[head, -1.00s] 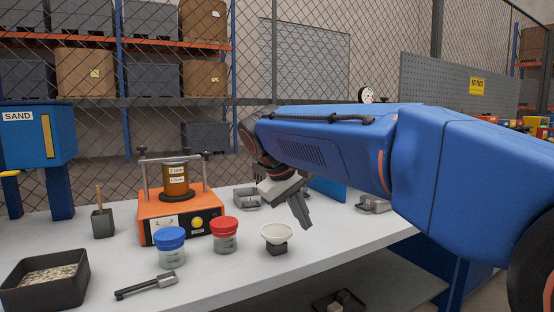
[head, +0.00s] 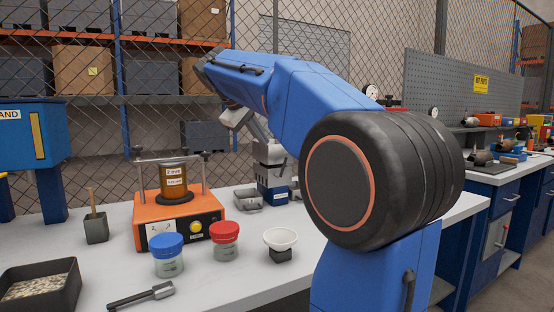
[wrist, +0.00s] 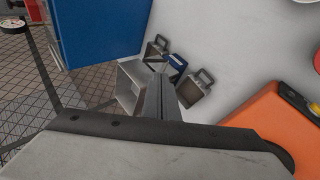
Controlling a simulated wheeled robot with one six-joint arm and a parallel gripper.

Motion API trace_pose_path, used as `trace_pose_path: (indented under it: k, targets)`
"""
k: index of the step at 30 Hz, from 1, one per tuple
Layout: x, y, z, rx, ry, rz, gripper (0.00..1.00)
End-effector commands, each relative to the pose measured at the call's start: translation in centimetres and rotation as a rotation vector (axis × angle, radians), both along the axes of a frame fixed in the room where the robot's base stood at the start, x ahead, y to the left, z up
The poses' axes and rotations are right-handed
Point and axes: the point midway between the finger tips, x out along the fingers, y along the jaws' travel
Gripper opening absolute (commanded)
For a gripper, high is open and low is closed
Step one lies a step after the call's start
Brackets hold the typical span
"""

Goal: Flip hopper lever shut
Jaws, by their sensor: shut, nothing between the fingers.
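The blue sand hopper (head: 28,135) stands at the left edge of the head view, on blue legs, with a yellow strip on its front. It is cut off by the picture's edge, and I cannot see its lever now. My gripper (head: 263,130) is shut and empty, above the back of the table, well to the right of the hopper. In the wrist view my gripper (wrist: 160,82) points down toward metal pans (wrist: 190,90). The hopper does not show clearly in that view.
An orange shaker (head: 150,235) carries a brown sieve. Wire fencing stands behind.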

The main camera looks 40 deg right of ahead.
Motion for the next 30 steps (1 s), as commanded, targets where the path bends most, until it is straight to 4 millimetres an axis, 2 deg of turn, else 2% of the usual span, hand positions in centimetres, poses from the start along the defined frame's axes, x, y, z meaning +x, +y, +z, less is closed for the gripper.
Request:
trace_pose_path:
  k: [8,24,30]
  targets:
    - [0.1,-0.8,-0.9,0.001,0.002,-0.002,0.00]
    - [1.7,-6.9,-7.4,0.002,0.002,-0.002,0.00]
    - [2.6,-9.2,-8.1,0.001,0.000,-0.003,0.00]
